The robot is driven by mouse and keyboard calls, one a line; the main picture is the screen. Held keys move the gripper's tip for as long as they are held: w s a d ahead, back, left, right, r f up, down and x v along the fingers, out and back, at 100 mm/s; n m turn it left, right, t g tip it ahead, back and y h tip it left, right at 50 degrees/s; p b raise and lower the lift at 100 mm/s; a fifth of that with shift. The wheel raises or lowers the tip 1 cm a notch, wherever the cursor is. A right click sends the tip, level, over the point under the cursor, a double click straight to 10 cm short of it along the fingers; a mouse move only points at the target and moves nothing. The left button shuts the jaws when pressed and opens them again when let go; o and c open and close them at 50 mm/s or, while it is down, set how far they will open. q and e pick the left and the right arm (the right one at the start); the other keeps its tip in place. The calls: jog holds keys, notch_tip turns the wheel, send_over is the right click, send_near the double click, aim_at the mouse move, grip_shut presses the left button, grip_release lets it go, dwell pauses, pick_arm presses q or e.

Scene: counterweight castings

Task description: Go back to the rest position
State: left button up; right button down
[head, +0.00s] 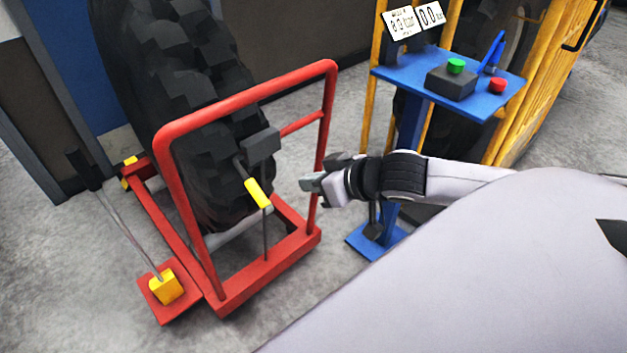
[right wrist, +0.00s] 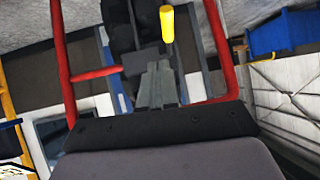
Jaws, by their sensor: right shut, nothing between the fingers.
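My right gripper (head: 312,184) reaches in from the right in the head view. It is shut and empty, in front of the right post of a red frame (head: 250,92) that stands around a large black tyre (head: 215,125). In the right wrist view the shut fingers (right wrist: 157,88) point toward the yellow handle (right wrist: 167,24) and the red bars. My left gripper is not in view.
A blue stand (head: 450,75) with a green button, a red button and two displays is behind my right arm. A yellow cage (head: 545,80) stands at the right. A lever with a yellow block (head: 166,287) is at the front left. Grey floor (head: 90,310) is open at the lower left.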

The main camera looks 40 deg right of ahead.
dwell(0.6)
jog(key=s+a+f+p, duration=0.1)
jog(key=s+a+f, duration=0.4)
jog(key=f, duration=0.4)
jog(key=s+a+f+p, duration=0.1)
jog(key=s+a+f, duration=0.3)
jog(key=s+f, duration=0.4)
jog(key=shift+s+a+f+n+h+p, duration=0.25)
jog(key=shift+a+f+n+h+p, duration=0.1)
jog(key=shift+f+p, duration=0.1)
